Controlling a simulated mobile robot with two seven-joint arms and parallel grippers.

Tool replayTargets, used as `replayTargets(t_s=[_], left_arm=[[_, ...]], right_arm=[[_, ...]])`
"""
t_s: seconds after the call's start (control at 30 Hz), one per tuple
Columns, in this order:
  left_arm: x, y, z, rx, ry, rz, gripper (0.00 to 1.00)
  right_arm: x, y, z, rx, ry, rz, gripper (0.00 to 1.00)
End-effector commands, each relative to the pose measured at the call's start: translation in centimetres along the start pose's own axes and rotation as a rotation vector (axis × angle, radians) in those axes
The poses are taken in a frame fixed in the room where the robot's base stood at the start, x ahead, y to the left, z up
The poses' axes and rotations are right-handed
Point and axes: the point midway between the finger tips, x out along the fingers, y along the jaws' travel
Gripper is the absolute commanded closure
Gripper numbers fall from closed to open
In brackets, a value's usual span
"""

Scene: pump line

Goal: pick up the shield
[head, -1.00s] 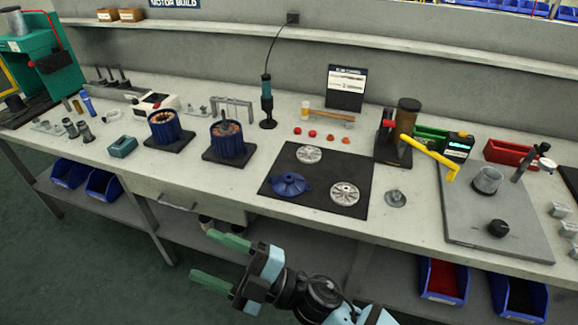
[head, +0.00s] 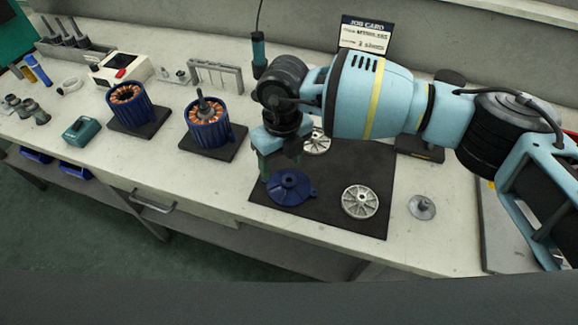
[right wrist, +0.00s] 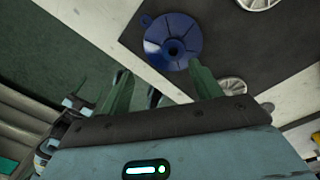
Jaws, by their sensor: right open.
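The shield (head: 289,188) looks like a blue, shallow round cover with a raised hub, a central hole and a small side lug. It lies on the black mat. It also shows in the right wrist view (right wrist: 173,42), beyond the fingertips and nearer the right finger. My right gripper (head: 280,166) points down just above and behind the shield in the head view, its green fingers partly hidden by the wrist. In the right wrist view the fingers (right wrist: 160,80) are apart with nothing between them. My left gripper is not in view.
On the black mat (head: 268,212) a silver spoked disc (head: 360,201) lies right of the shield, and another (head: 317,143) lies behind. A blue wound stator (head: 208,126) stands on a pad to the left. A small grey part (head: 422,207) lies right of the mat.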

Motion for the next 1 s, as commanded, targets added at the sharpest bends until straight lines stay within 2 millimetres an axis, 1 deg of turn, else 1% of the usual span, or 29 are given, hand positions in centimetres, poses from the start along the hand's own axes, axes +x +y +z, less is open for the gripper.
replayTargets(t_s=[0.03,0.1,0.27,0.53,0.77,0.87,1.0], left_arm=[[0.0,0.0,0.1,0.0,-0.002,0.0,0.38],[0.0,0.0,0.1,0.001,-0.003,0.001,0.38],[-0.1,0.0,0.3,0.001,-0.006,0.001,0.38],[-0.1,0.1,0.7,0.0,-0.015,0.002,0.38],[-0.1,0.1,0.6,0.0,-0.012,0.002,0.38],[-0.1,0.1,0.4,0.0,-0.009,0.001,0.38],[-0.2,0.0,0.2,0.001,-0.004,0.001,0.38]], right_arm=[[-0.3,-0.7,0.1,0.004,0.0,-0.029,0.36],[-0.5,-1.1,0.2,0.007,-0.001,-0.049,0.36],[-0.3,-1.2,0.2,0.009,-0.001,-0.053,0.36],[2.0,-1.3,0.2,0.008,0.0,-0.049,0.36],[2.4,-1.4,0.1,0.008,-0.001,-0.049,0.36],[3.3,-1.6,0.1,0.009,-0.001,-0.05,0.36],[5.2,-2.1,-0.1,0.008,0.0,-0.048,0.36]])
